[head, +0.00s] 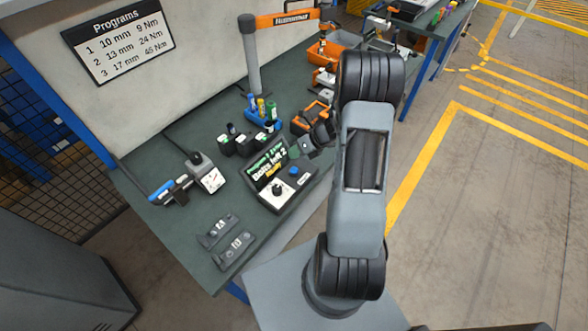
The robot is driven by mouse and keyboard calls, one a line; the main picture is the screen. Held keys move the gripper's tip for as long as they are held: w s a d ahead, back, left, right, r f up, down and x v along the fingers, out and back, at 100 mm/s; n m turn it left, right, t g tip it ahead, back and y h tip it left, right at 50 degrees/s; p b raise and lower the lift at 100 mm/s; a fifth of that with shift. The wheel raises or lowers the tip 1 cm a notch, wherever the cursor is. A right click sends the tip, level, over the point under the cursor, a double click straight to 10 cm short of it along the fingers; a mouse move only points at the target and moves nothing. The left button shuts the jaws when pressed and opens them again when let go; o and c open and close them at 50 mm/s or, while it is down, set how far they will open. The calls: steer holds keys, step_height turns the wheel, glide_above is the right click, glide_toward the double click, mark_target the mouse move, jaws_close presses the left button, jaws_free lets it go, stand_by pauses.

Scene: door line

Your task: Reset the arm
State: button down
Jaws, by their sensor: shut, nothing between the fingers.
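My grey and black arm stands at the right of the bench, its upper links raised and bent over toward the bench. My gripper (296,153) is small in the head view, just above and behind the controller box (284,185). It is shut and holds nothing that I can see. The box has a lit screen with text reading "Program 1" and "Bolts left 2", a dark knob and a blue button. I cannot tell the exact gap between the gripper and the box. Part of the wrist is hidden behind my arm.
A grey post (251,60) rises behind. The floor at right (500,220) is clear.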

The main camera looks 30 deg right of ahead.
stand_by(0.4)
steer(key=shift+n, duration=0.6)
steer(key=s+a+r+n+h, duration=0.2)
steer(key=s+r+n, duration=0.3)
steer(key=n, duration=0.5)
steer(key=s+a+r+n+h+b, duration=0.1)
steer(key=s+a+r+n+h, duration=0.2)
steer(key=s+r+n, duration=0.3)
steer(key=s+a+r+n+h, duration=0.3)
steer(key=r+n, duration=0.8)
steer(key=n, duration=0.4)
steer(key=s+a, duration=0.1)
steer(key=s, duration=0.1)
steer(key=shift+s+a+n, duration=0.3)
steer(key=shift+s+a, duration=0.05)
